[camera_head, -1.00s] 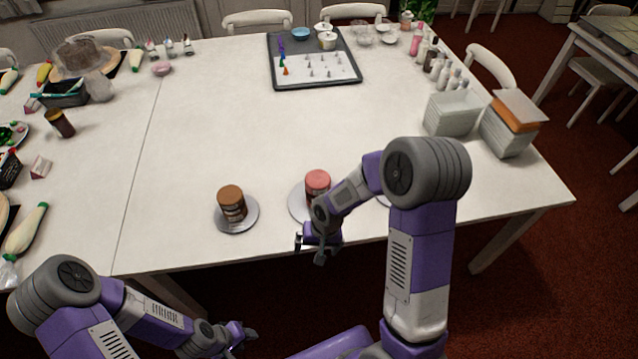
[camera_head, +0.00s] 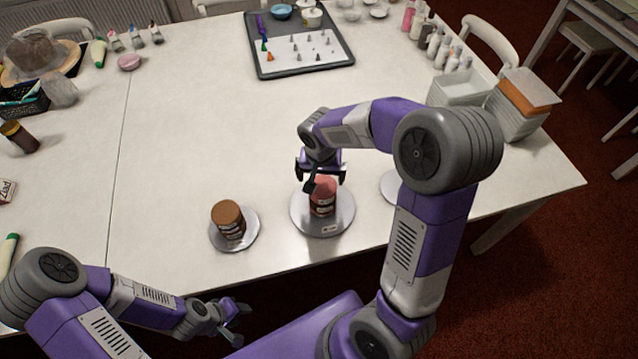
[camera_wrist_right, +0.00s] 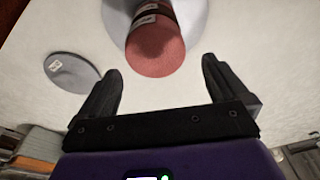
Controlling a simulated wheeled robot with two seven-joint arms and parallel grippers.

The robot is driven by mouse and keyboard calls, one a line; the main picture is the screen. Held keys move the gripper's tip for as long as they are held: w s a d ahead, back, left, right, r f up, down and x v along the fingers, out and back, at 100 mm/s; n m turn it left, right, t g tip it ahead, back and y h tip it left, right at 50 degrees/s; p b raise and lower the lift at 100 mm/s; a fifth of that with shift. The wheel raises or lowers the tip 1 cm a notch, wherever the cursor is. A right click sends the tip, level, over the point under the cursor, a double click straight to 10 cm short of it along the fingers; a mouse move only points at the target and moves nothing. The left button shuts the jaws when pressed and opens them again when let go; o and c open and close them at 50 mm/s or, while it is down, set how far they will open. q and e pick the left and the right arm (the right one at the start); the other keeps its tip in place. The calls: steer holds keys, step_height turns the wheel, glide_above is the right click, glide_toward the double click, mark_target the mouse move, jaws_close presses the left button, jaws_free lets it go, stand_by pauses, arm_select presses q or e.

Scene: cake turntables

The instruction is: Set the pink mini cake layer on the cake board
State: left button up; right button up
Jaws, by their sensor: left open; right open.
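The pink mini cake layer (camera_head: 322,192) is a pink-topped cylinder with a darker, labelled side. It stands on the middle round grey disc (camera_head: 338,224). In the right wrist view the pink layer (camera_wrist_right: 157,52) is ahead of and between the open fingers, with no visible contact. My right gripper (camera_head: 321,180) is open just above and behind it. A third grey disc (camera_head: 388,188) is partly hidden by my right arm; an empty labelled disc (camera_wrist_right: 72,70) shows in the wrist view. I cannot tell which disc is the cake board. My left gripper (camera_head: 241,316) is open and empty off the table's front edge.
A brown cylinder (camera_head: 228,218) stands on the left grey disc (camera_head: 247,240). A dark tray (camera_head: 300,66) with small pieces, bottles (camera_head: 440,48) and white containers (camera_head: 458,90) stand toward the back. The middle of the table is clear.

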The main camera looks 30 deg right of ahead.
mark_target(323, 186)
steer(key=f, duration=0.2)
steer(key=f+b, duration=0.1)
steer(key=f, duration=0.2)
steer(key=shift+d+f, duration=0.3)
steer(key=c, duration=0.9)
